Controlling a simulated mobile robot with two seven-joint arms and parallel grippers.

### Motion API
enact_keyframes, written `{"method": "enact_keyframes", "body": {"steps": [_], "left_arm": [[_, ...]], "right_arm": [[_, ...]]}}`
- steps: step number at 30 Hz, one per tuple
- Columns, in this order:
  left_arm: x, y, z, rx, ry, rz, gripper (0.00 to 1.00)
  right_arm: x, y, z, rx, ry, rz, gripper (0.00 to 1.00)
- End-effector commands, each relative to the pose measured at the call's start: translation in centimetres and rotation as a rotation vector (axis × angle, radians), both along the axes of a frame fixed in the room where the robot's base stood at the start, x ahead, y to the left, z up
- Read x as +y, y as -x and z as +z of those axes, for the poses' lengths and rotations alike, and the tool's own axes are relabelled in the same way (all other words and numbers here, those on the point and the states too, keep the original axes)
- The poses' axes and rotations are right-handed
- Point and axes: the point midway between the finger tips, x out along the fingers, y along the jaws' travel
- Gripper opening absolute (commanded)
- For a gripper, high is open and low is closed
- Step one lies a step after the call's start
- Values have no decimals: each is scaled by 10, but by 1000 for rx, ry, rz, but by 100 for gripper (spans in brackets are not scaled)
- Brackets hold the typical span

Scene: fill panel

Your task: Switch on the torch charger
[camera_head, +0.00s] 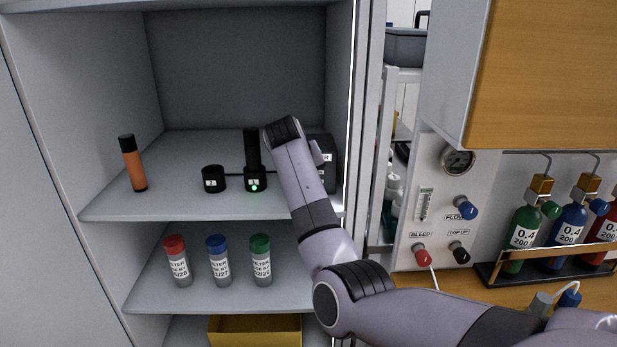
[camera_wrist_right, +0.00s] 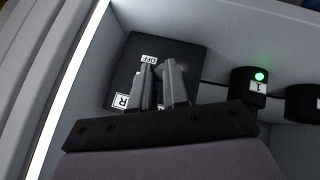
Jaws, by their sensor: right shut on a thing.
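The charger's black box (camera_head: 327,170) stands at the right end of the upper shelf, partly behind my right arm. In the wrist view the box (camera_wrist_right: 185,48) shows an OFF label and another label partly hidden by a finger. My right gripper (camera_wrist_right: 160,72) is at the box's face, its fingers closed on a small switch part that they mostly hide. A cable runs from the box to dock 1 (camera_wrist_right: 243,88), whose green light is lit. In the head view a black torch (camera_head: 252,148) stands upright in dock 1 (camera_head: 255,178). My left gripper is not in view.
An empty-looking dock 2 (camera_head: 213,179) and an orange torch (camera_head: 133,165) stand left on the shelf. Red, blue and green-capped filter jars (camera_head: 220,262) are on the shelf below. The cabinet's right wall is close beside my right arm. A yellow bin (camera_head: 255,330) is lowest.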

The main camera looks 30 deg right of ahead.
Motion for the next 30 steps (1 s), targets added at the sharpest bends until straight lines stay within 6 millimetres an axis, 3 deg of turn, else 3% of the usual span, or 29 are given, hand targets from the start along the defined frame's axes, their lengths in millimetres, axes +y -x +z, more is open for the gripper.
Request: {"method": "enact_keyframes", "body": {"steps": [7,9,10,20,30], "left_arm": [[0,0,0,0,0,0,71],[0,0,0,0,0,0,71],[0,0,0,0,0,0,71],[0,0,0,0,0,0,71],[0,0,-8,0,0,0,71]], "right_arm": [[2,-1,-1,1,-4,3,0],[2,0,-1,1,-3,3,31],[2,0,-1,1,-3,3,38],[2,1,1,0,-1,1,38],[28,19,36,-4,-1,2,38]]}}
